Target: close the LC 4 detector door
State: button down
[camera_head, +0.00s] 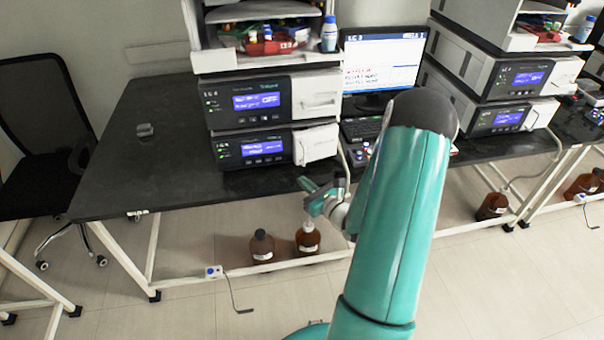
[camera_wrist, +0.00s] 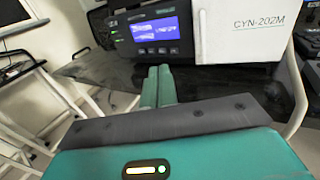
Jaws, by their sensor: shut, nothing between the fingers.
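The left stack's lower instrument (camera_head: 262,149) has a lit blue display and a white door (camera_head: 316,144) at its right. The door seems to stand slightly proud of the front; its exact angle is hard to tell. The unit above (camera_head: 258,100) carries a small label that looks like LC 4. In the wrist view an instrument front (camera_wrist: 155,33) shows, with a white panel (camera_wrist: 240,32) marked CYN-202M at its right. My gripper (camera_head: 308,192) is shut and empty, in front of the table's edge and below the door. Its teal fingers (camera_wrist: 158,84) point toward the instrument, apart from it.
A monitor (camera_head: 383,62) and keyboard stand right of the stack, and another instrument stack (camera_head: 500,85) is farther right. Brown bottles (camera_head: 262,246) stand under the table. A dark chair (camera_head: 40,120) is at far left.

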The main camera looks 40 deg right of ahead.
jog(key=s+a, duration=0.1)
jog(key=s, duration=0.1)
jog(key=m+h, duration=0.1)
jog(key=h, duration=0.1)
send_near(297, 152)
jog(key=w, duration=0.3)
jog(key=shift+d, duration=0.4)
dwell(0.4)
jog(key=shift+w+a, duration=0.15)
jog(key=shift+w, duration=1.45)
jog(key=shift+s, duration=0.1)
